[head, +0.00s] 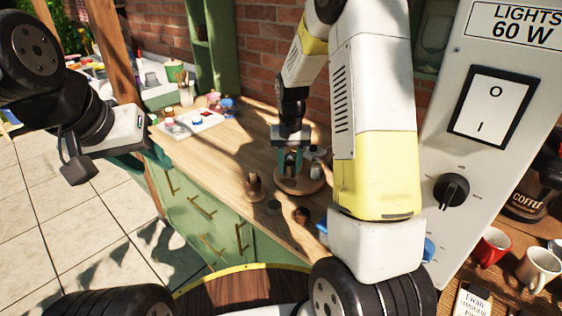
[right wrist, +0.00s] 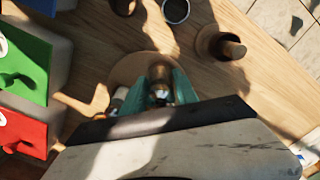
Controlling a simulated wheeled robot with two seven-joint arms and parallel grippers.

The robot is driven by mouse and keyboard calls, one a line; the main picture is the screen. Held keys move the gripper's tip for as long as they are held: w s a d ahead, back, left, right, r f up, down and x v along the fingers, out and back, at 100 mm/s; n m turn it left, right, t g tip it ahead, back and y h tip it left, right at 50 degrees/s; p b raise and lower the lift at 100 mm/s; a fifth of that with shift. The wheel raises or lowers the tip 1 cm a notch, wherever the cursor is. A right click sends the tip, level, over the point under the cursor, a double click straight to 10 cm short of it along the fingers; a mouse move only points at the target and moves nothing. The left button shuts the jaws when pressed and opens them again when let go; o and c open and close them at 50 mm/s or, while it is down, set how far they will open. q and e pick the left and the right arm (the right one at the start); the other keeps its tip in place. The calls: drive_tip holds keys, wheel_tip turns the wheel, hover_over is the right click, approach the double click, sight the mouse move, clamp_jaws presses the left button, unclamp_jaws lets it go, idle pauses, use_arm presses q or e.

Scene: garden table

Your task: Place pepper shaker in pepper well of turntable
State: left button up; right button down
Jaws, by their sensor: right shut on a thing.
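The round wooden turntable (head: 298,187) is on the wooden counter; part of its rim shows in the right wrist view (right wrist: 126,70). My right gripper (head: 291,168) is over it, its green fingers shut on a dark shaker with a metal top, which I take as the pepper shaker (right wrist: 160,82). The shaker's base and the well under it are hidden, so I cannot tell whether it is seated. A small light-topped container (head: 315,169) stands beside the fingers on the turntable. My left gripper (head: 138,160) is off to the left, away from the turntable; its jaw gap is unclear.
A wooden piece with an upright peg (head: 253,186) is left of the turntable. A dark cup (head: 273,207) and a brown cup (head: 301,215) are in front. A white board (head: 190,123) with small items lies farther back. Colored boxes (right wrist: 24,65) stand beside the turntable.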

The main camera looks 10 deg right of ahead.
sight(290, 173)
drive_tip(key=shift+w+d, duration=0.15)
drive_tip(key=shift+w, duration=0.2)
drive_tip(key=shift+f, duration=1.8)
drive_tip(key=shift+f, duration=0.1)
drive_tip(key=c, duration=0.9)
unclamp_jaws()
drive_tip(key=shift+c, duration=0.2)
wheel_tip(290, 173, up, 12)
drive_tip(key=shift+r, duration=0.1)
